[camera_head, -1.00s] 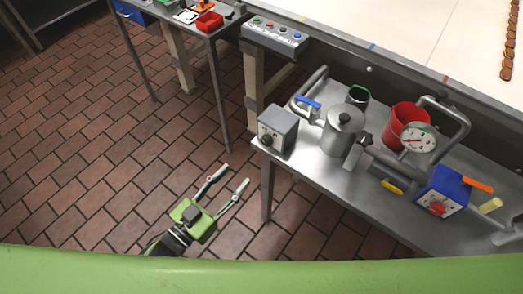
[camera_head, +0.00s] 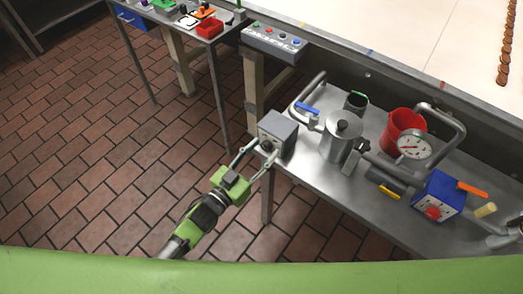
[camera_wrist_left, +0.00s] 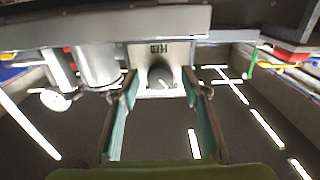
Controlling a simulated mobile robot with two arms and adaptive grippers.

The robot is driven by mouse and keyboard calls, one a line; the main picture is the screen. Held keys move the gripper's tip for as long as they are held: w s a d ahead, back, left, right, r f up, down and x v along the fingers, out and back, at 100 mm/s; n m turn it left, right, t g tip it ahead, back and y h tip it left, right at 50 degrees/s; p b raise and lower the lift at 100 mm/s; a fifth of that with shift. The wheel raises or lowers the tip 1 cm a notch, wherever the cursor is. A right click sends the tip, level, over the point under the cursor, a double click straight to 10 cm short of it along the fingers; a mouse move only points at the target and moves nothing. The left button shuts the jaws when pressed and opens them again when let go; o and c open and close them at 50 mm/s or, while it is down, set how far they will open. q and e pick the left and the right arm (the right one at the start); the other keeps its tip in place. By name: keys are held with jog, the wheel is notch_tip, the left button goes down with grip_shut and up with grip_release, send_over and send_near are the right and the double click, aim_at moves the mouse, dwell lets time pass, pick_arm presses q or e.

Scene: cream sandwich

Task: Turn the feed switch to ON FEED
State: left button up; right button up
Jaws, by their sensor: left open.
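The feed switch is a grey box (camera_head: 280,128) at the near left corner of the steel table, with a dark round knob (camera_head: 266,146) on its front. In the left wrist view the box face carries a FEED label (camera_wrist_left: 158,48), and the knob (camera_wrist_left: 160,75) sits below it. My left gripper (camera_head: 261,152) is open in front of the box, with its two fingers on either side of the knob. In the wrist view the fingers (camera_wrist_left: 166,88) are spread wide, with gaps to the knob. The setting the knob points to is too small to read.
The steel table (camera_head: 320,195) also holds a metal pot (camera_head: 341,140), a red bucket (camera_head: 403,128), a dial gauge (camera_head: 414,146) and a blue box with a red knob (camera_head: 437,195). A button panel (camera_head: 273,40) stands behind. The tiled floor (camera_head: 90,150) at left is clear.

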pick_arm(q)
jog(key=c, duration=1.1)
jog(key=m, duration=0.3)
jog(key=shift+m+b, duration=0.3)
jog(key=shift+b, duration=0.05)
jog(key=m, duration=0.3)
jog(key=shift+m+b, duration=0.3)
jog(key=shift+b, duration=0.05)
jog(key=m+b, duration=0.1)
jog(key=m, duration=0.4)
jog(key=shift+m+b, duration=0.4)
jog(key=shift+m, duration=0.4)
